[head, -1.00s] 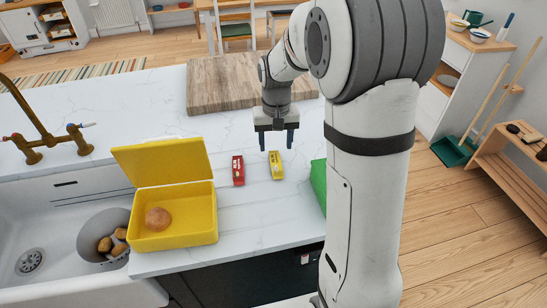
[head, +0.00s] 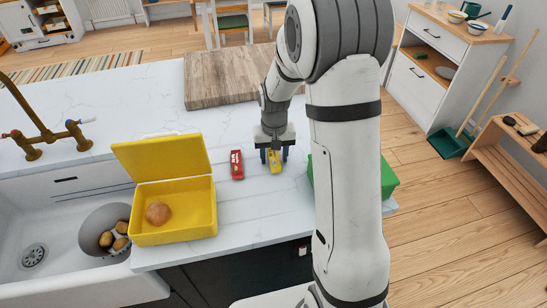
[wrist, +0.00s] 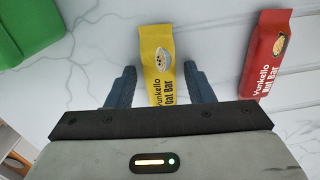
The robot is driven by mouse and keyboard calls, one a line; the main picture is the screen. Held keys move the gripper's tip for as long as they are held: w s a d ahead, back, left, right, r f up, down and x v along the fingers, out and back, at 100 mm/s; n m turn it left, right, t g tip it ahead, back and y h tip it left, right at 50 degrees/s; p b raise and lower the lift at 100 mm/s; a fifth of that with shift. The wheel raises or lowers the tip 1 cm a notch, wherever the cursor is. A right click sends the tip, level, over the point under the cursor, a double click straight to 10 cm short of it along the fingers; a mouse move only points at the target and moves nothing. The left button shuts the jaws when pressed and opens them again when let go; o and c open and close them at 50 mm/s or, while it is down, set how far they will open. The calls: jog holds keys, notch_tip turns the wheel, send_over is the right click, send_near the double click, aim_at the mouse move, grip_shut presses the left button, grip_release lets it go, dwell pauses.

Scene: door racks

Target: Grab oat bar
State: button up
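The oat bar (head: 274,161) is a small yellow packet lying on the white counter. In the wrist view the yellow packet (wrist: 158,62) reads "Yunkello Oat Bar". My gripper (head: 273,157) is open and low over the counter. In the wrist view my gripper (wrist: 158,78) has one dark blue finger on each side of the packet, with a gap to it on both sides. The packet's near end is hidden behind the gripper body. I cannot tell how high the fingertips are above the counter.
A red bar (head: 237,165) lies just left of the oat bar in the head view. An open yellow box (head: 175,232) holding a round brown item stands farther left by the sink. A green box (head: 388,180) is partly behind my arm. A wooden board (head: 225,82) lies at the back.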

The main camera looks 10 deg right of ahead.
jog(key=c, duration=0.9)
